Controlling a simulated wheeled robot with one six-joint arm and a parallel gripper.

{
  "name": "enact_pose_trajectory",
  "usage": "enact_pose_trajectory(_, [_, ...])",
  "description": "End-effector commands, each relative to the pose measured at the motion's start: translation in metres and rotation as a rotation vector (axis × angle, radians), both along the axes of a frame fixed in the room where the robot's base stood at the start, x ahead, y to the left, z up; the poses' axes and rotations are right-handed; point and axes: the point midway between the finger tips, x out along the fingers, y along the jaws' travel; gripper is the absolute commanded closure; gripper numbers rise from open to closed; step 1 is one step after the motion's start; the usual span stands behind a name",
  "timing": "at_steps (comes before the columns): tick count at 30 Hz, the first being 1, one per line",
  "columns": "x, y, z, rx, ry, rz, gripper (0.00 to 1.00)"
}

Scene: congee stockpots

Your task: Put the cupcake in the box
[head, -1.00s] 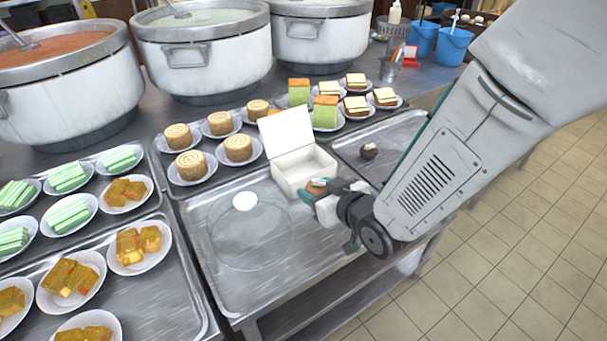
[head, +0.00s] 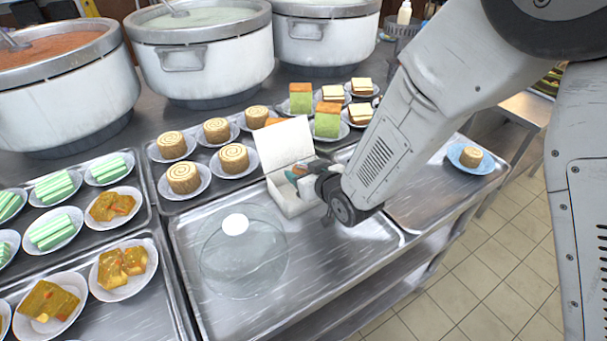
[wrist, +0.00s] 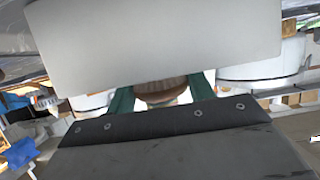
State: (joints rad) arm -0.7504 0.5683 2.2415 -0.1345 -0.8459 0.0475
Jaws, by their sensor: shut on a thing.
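The white box (head: 289,200) stands on the metal tray with its lid (head: 283,144) raised at the back. My gripper (head: 298,173) is at the box's opening, reaching in from the right; it hides part of the box. It is shut on the cupcake, a small brown round thing that shows between the green fingers in the wrist view (wrist: 163,89). In the head view the cupcake is mostly hidden by the gripper. In the wrist view the white lid (wrist: 150,45) fills the upper part. I cannot tell whether the cupcake touches the box.
A clear dome cover (head: 242,255) with a white knob is left of the box. Plates of rolls (head: 184,178) and cake slices stand behind. Large pots (head: 205,60) line the back. The tray's front is clear.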

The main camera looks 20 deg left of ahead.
Motion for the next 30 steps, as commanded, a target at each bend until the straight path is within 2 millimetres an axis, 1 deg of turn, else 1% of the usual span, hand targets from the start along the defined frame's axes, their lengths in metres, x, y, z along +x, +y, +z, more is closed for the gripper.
enact_pose_trajectory(1, [-0.001,0.001,-0.009,0.000,0.001,0.002,0.70])
enact_pose_trajectory(3, [-0.002,0.004,-0.016,0.000,0.000,0.006,0.70])
enact_pose_trajectory(11, [-0.003,0.005,-0.017,0.002,-0.002,0.008,0.70])
enact_pose_trajectory(22, [-0.002,0.003,-0.029,0.001,-0.001,0.004,0.70])
enact_pose_trajectory(26, [-0.002,0.002,-0.030,0.000,-0.001,0.004,0.70])
enact_pose_trajectory(27, [-0.002,0.002,-0.030,0.000,0.000,0.003,0.39])
enact_pose_trajectory(28, [-0.002,0.002,-0.031,-0.001,0.001,0.003,0.31])
enact_pose_trajectory(29, [-0.002,0.002,-0.031,-0.001,0.001,0.003,0.25])
enact_pose_trajectory(30, [-0.002,0.001,-0.031,-0.001,0.001,0.003,0.25])
